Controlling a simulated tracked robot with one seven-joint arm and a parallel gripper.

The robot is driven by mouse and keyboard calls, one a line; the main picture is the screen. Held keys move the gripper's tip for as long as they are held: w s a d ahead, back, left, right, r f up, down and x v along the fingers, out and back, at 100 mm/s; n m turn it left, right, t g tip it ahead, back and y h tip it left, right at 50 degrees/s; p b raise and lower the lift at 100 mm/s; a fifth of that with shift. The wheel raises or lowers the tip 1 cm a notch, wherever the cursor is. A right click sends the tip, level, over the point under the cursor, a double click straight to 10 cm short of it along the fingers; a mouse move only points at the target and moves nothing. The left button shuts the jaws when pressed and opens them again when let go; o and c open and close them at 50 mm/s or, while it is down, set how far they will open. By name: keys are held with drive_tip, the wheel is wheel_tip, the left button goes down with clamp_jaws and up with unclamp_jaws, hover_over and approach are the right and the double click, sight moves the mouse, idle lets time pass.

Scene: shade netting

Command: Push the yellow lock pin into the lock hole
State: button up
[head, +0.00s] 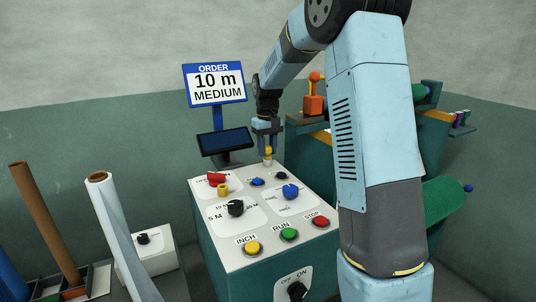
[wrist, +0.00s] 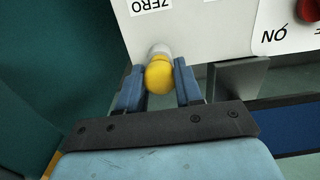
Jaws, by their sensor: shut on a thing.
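The yellow lock pin has a round yellow head (wrist: 159,76) between my fingers in the wrist view, with a pale grey-white cylindrical part beyond it. In the head view the yellow pin (head: 268,155) shows just under my gripper (head: 267,128), at the back edge of the console top. My gripper also shows in the wrist view (wrist: 159,88), shut on the pin with one finger on each side. The lock hole cannot be made out; whether the pin's tip is in it cannot be told.
The console top (head: 292,221) carries a red handle (head: 216,179), a short yellow piece (head: 223,190), blue and black knobs, and yellow, green and red buttons. A blue-framed order sign (head: 216,83) and dark screen (head: 226,141) stand behind, close left of my gripper.

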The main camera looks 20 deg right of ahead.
sight(267, 146)
clamp_jaws()
drive_tip(key=shift+r, duration=0.9)
drive_tip(key=shift+r, duration=1.8)
drive_tip(key=shift+r, duration=2)
